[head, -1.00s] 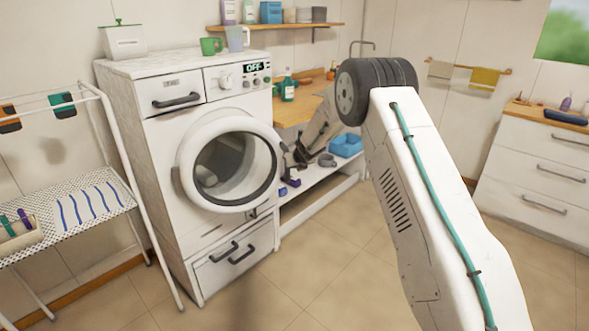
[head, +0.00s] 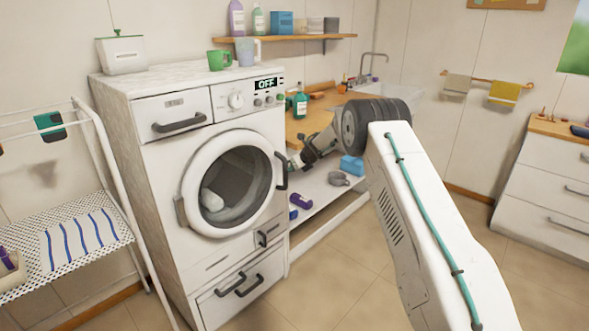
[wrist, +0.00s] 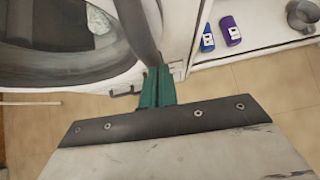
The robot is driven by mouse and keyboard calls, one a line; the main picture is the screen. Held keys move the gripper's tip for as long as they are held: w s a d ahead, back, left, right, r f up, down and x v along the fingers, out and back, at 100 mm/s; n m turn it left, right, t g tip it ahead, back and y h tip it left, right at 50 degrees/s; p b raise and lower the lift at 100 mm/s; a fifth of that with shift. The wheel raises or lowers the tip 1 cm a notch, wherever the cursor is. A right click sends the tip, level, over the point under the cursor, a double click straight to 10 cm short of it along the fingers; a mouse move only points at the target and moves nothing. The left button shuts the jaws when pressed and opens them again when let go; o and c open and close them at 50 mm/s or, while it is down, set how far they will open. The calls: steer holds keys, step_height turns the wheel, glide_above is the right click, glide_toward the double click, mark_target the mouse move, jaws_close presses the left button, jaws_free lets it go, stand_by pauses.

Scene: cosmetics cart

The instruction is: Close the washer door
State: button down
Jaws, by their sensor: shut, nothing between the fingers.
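The white washer (head: 165,200) stands at left in the head view. Its round door (head: 203,160), with dark glass and a hinge on the left, sits against or very near the front; I cannot tell whether it is latched. The dark door handle (head: 282,170) is on its right side. In the wrist view the door (wrist: 70,75) fills the upper left, and the dark handle (wrist: 137,32) comes down close to my gripper (wrist: 158,82). The teal fingers are together and empty. Whether they touch the handle is unclear. In the head view the fingertips are hard to make out.
A drying rack (head: 112,160) is at left. The tiled floor at front right is clear.

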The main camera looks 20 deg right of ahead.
steer(key=shift+w+a+r, duration=0.25)
steer(key=shift+w+r, duration=0.25)
steer(key=shift+w, duration=0.05)
steer(key=shift+d, duration=0.2)
steer(key=s+d+r, duration=0.6)
steer(key=s+d, duration=0.1)
steer(key=s, duration=0.2)
steer(key=shift+s+d, duration=0.2)
steer(key=shift+s, duration=0.1)
